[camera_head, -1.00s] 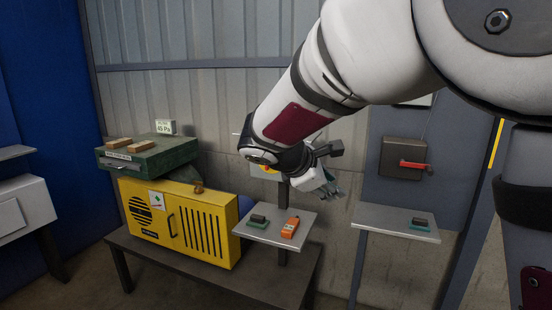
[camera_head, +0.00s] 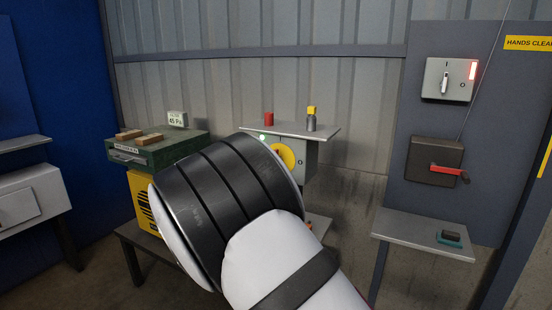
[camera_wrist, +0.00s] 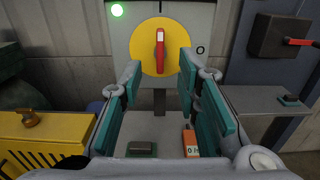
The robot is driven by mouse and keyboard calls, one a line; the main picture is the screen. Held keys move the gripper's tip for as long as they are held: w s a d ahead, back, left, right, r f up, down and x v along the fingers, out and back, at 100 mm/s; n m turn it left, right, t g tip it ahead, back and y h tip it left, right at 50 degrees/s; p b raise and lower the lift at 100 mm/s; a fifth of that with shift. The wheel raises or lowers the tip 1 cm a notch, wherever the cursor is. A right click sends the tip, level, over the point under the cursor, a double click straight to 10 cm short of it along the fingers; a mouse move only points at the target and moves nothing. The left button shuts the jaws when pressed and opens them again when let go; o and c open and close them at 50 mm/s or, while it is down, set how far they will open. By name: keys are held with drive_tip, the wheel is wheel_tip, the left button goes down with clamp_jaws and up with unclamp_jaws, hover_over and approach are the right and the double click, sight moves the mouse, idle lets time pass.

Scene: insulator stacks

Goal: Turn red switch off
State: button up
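The red switch handle (camera_wrist: 160,50) stands upright on a round yellow plate (camera_wrist: 149,60) on a grey box. A green light (camera_wrist: 117,10) glows at the box's upper left, and an "O" mark is right of the plate. In the head view the yellow plate (camera_head: 289,156) shows partly, behind my arm; the red handle is hidden there. My gripper (camera_wrist: 158,78) is open and empty, with its teal-padded fingers pointing toward the box. In the wrist view the handle appears above and between the fingertips; I see no contact. The head view does not show my fingers.
A ledge (camera_head: 325,130) above the switch box holds a red item and a yellow-topped grey item. An orange device (camera_wrist: 190,143) and a dark block (camera_wrist: 141,149) lie below. At right are a red-levered dark box (camera_head: 425,155) and a light grey switch box (camera_head: 436,80).

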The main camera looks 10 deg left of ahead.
drive_tip(key=x, duration=1)
drive_tip(key=shift+w, duration=0.2)
drive_tip(key=shift+d+f, duration=0.1)
drive_tip(key=shift+c, duration=0.6)
clamp_jaws()
